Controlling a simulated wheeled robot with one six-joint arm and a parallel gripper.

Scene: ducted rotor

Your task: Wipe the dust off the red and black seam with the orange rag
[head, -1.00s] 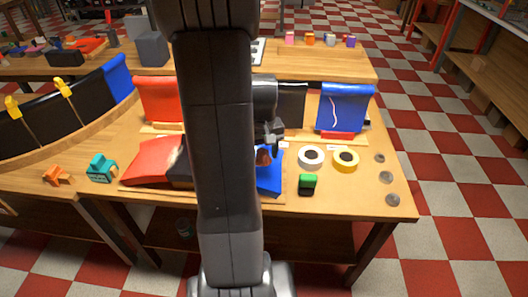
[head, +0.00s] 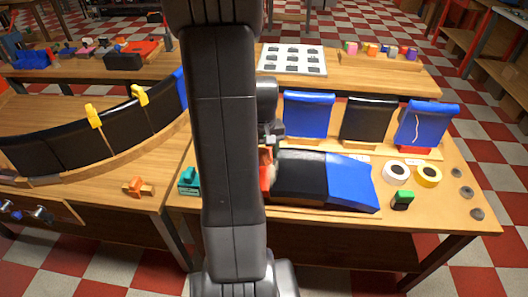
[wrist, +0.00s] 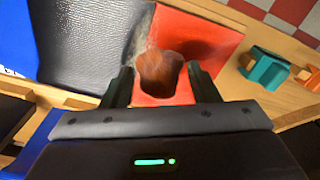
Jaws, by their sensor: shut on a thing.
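My gripper (wrist: 160,85) is shut on the orange rag (wrist: 160,72), a brownish-orange bunch between the fingers. In the wrist view the rag is over the red panel (wrist: 200,40), just beside the seam with the black panel (wrist: 85,40). A pale grey dusty smear (wrist: 140,45) lies along that seam; the rag hides its near end. I cannot tell whether the rag touches the surface. In the head view the black panel (head: 302,175) shows right of my arm, joined to a blue panel (head: 350,182). My arm hides most of the red panel and the seam there.
Blue (head: 308,115), black (head: 368,120) and cracked blue (head: 425,123) panels stand behind. White tape (head: 396,172), yellow tape (head: 428,175) and a green block (head: 403,200) lie at right. A teal tool (wrist: 268,68) and orange clamp (head: 138,187) are near the red side.

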